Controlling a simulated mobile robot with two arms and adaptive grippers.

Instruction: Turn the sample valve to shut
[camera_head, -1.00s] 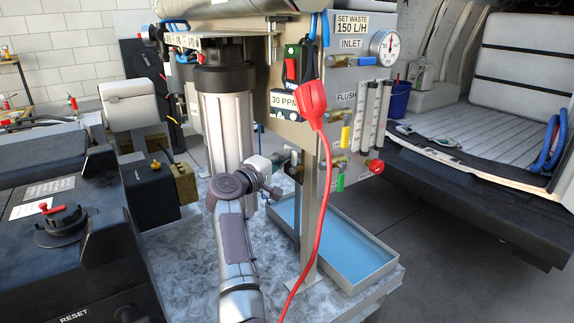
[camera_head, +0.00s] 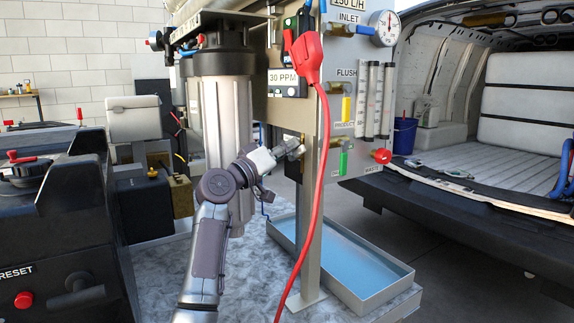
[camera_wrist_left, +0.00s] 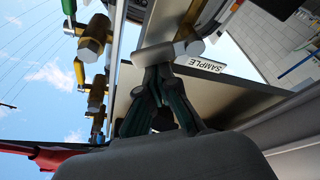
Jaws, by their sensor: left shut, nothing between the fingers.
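My left gripper (camera_head: 290,150) reaches to the panel's side beside the post, below the 30 PPM display. In the left wrist view its two dark fingers (camera_wrist_left: 160,92) are together, with nothing seen between them. My right gripper is in neither view.
A red plug and cable (camera_head: 309,60) hang in front of the panel. Yellow-handled (camera_head: 346,108), green-handled (camera_head: 343,162) and red-knobbed (camera_head: 382,156) valves are to the right. A blue-floored tray (camera_head: 350,262) lies below; a filter housing (camera_head: 226,130) stands left of the gripper.

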